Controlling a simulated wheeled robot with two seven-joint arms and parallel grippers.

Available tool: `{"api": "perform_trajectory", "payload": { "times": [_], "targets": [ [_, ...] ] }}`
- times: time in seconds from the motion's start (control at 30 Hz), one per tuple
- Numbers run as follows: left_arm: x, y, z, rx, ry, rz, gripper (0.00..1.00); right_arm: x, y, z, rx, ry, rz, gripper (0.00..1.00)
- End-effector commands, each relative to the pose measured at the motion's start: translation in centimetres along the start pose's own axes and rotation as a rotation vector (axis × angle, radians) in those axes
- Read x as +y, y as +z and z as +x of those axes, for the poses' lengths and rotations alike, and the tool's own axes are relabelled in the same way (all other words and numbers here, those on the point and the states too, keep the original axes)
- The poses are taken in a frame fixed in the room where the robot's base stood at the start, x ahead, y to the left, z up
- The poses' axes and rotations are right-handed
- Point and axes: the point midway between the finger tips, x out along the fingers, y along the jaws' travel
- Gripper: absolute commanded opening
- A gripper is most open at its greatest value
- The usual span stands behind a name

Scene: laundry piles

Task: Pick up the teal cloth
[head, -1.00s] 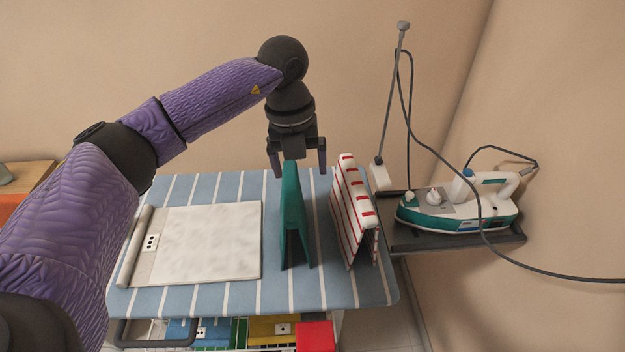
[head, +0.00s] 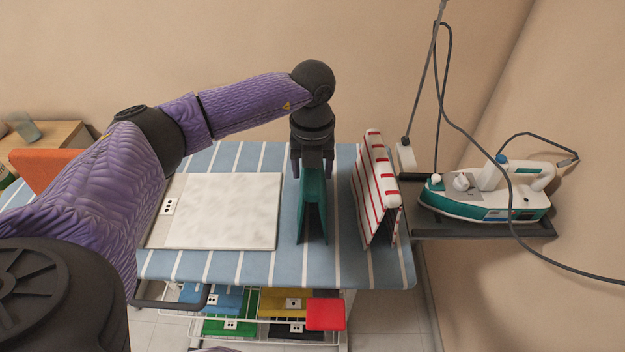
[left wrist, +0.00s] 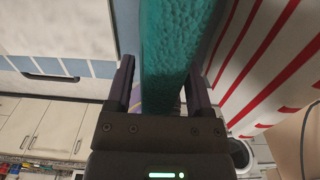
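The teal cloth (head: 314,207) stands folded like a tent on the blue striped ironing board (head: 340,265). My left gripper (head: 312,172) points down over the top of the cloth. In the left wrist view the teal cloth (left wrist: 168,50) runs between the two open fingers of my left gripper (left wrist: 160,85), with a gap at each side. The fingers appear apart from the cloth. My right gripper is not in view.
A red-and-white striped cloth (head: 378,190) stands close to the right of the teal one. A white cloth (head: 222,210) lies flat at the left. An iron (head: 490,198) with a cord rests at the right. A rack with coloured folded items (head: 235,302) is below.

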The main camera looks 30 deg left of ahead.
Motion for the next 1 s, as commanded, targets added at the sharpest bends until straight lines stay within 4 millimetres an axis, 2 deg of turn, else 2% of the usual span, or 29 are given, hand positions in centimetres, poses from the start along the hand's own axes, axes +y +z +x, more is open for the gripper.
{"api": "perform_trajectory", "payload": {
  "times": [0.03, 0.3, 0.57, 0.63, 0.9, 1.0],
  "targets": [
    [0.0, 0.0, 0.0, 0.0, 0.0, 0.0, 0.55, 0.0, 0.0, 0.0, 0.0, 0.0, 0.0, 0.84],
    [0.0, 0.0, 0.0, 0.0, 0.0, 0.0, 0.0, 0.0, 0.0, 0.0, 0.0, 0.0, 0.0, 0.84],
    [0.0, 0.0, -0.1, 0.0, -0.001, 0.0, 0.0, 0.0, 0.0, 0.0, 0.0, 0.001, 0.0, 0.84],
    [0.0, 0.0, -0.8, -0.001, -0.001, 0.0, 0.0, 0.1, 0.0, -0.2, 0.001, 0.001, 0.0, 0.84],
    [-0.1, 0.0, -7.8, -0.003, -0.004, 0.0, 0.0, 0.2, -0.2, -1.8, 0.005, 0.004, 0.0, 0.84],
    [-0.1, 0.0, -9.4, -0.001, -0.002, 0.0, 0.0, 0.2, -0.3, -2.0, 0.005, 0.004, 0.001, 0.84]
  ]
}}
